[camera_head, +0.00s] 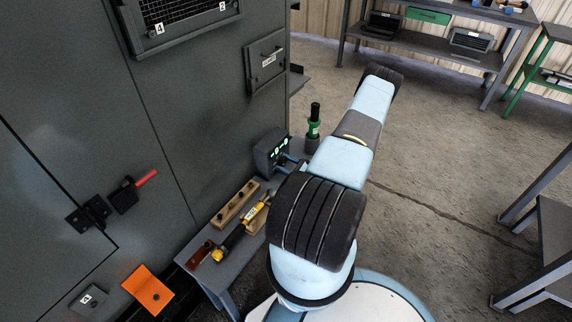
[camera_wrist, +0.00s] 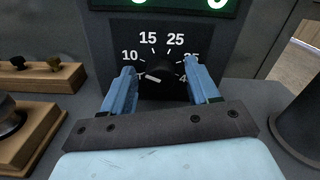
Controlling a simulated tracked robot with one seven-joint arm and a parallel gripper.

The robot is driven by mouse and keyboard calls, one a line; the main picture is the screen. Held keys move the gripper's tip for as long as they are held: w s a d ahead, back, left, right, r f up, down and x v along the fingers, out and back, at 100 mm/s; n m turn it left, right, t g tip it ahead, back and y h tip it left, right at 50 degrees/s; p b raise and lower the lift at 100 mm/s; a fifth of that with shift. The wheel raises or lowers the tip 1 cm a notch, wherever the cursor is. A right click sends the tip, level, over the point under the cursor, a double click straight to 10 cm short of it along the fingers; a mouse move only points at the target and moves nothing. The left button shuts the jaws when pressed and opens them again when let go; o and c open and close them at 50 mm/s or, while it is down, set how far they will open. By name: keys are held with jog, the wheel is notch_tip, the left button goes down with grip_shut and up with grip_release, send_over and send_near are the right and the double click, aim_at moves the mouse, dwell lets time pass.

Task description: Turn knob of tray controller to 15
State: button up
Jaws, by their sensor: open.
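The tray controller (camera_head: 268,153) is a dark box with a green-lit display on the bench by the cabinet. In the wrist view its front face carries a dial scale (camera_wrist: 162,39) with 10, 15, 25 and 35 legible; a figure at the right is partly covered. The black knob (camera_wrist: 170,74) has a white pointer mark (camera_wrist: 153,78) on its left side, aimed left, below the 10. My gripper (camera_wrist: 160,68) is open, with one blue finger on each side of the knob. I cannot tell whether either finger touches it. In the head view my arm hides most of the gripper.
A wooden block (camera_head: 234,204) with dark pegs and a yellow-black tool (camera_head: 240,229) lie on the bench left of my arm. A green-black tool (camera_head: 314,122) stands in a dark holder behind the controller. The grey cabinet (camera_head: 185,130) bounds the left; open floor lies right.

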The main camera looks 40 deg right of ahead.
jog(key=shift+w, duration=0.1)
jog(key=shift+c, duration=0.2)
jog(key=c, duration=0.9)
jog(key=shift+d, duration=0.1)
jog(key=shift+c, duration=0.5)
jog(key=m, duration=0.8)
jog(key=shift+d+m, duration=0.1)
jog(key=shift+m, duration=0.2)
